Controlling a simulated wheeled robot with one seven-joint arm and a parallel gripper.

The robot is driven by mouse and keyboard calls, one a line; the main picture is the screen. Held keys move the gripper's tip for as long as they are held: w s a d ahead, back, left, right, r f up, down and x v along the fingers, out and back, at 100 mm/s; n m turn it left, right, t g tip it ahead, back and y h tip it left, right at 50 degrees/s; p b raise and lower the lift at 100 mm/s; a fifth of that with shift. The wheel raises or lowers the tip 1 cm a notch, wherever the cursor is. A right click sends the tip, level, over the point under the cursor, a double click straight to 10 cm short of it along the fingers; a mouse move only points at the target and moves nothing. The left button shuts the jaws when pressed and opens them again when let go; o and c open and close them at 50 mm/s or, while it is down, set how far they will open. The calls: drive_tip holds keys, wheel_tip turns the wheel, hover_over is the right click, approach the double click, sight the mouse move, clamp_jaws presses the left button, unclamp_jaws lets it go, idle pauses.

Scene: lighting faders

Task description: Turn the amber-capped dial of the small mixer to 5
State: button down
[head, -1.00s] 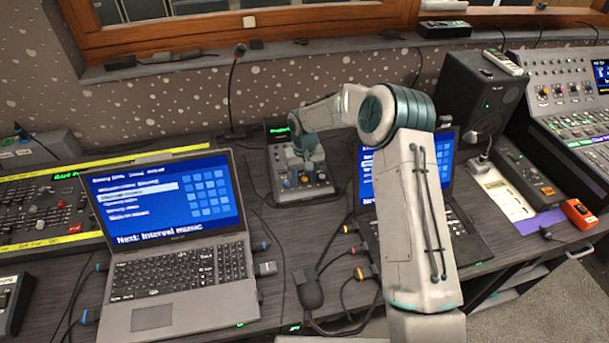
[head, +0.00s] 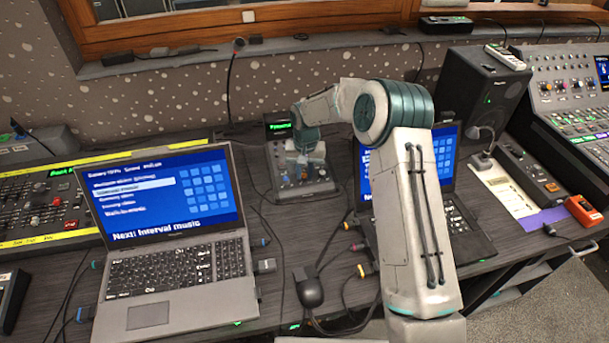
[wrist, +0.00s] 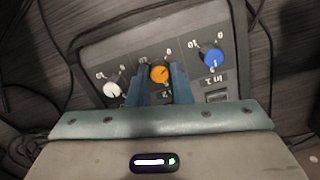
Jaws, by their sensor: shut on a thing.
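The small mixer (head: 322,184) stands on the desk between the two laptops, with a lit green display at its back. In the wrist view its panel shows the amber-capped dial (wrist: 160,74) in the middle, a white-capped dial (wrist: 112,90) to the left and a blue-capped dial (wrist: 211,56) to the right. My gripper (wrist: 164,80) reaches down to the panel, its two blue fingers shut on the amber-capped dial, one on each side. The fingers and palm hide part of the scale round this dial, so its reading cannot be told. In the head view my gripper (head: 306,165) covers part of the mixer.
An open laptop (head: 180,270) stands to the left, and another (head: 450,150) is partly behind my arm. A gooseneck microphone (head: 230,85) rises behind the mixer. A black mouse (head: 308,290) and cables lie in front. A speaker (head: 485,100) stands at the right.

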drive_tip(key=m+b, duration=0.2)
drive_tip(key=m, duration=0.1)
drive_tip(key=shift+f+m, duration=0.1)
drive_tip(key=shift+m, duration=0.3)
drive_tip(key=m+b, duration=0.1)
drive_tip(key=m, duration=0.2)
drive_tip(key=shift+m+y, duration=0.3)
drive_tip(key=m+b, duration=0.1)
drive_tip(key=m, duration=0.5)
drive_tip(key=shift+s+t, duration=0.1)
drive_tip(key=shift+t, duration=0.3)
drive_tip(key=m, duration=0.2)
drive_tip(key=m+p, duration=0.1)
drive_tip(key=m, duration=0.2)
drive_tip(key=shift+d+r+m+y, duration=0.1)
drive_tip(key=shift+r+m+y, duration=0.2)
drive_tip(key=shift+m, duration=0.1)
drive_tip(key=m+t+p, duration=0.1)
drive_tip(key=m+p, duration=0.1)
drive_tip(key=m, duration=0.2)
drive_tip(key=shift+f+m, duration=0.1)
drive_tip(key=shift+m, duration=0.2)
drive_tip(key=shift+p, duration=0.3)
drive_tip(key=c, duration=1.3)
unclamp_jaws()
drive_tip(key=shift+f, duration=0.1)
